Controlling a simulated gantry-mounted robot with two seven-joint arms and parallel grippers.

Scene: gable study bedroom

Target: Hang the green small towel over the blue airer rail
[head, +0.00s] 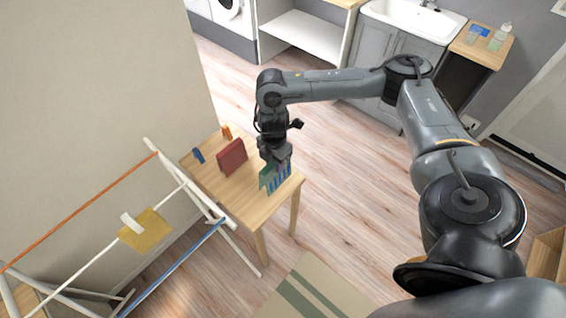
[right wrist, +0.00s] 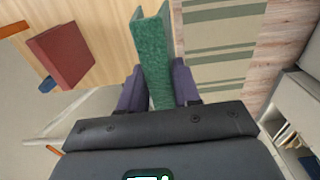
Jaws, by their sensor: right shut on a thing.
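The green small towel (head: 266,177) is at the front right of the small wooden table. My right gripper (head: 277,160) points down at it. In the right wrist view the green towel (right wrist: 157,60) lies between the two fingers of my right gripper (right wrist: 160,88), which is shut on it; its far end extends forward. The blue airer rail (head: 172,268) is at the lower left in the head view, in front of the table, with nothing hanging on the part that shows. My left gripper is not in view.
A striped rug (head: 312,290) lies on the floor.

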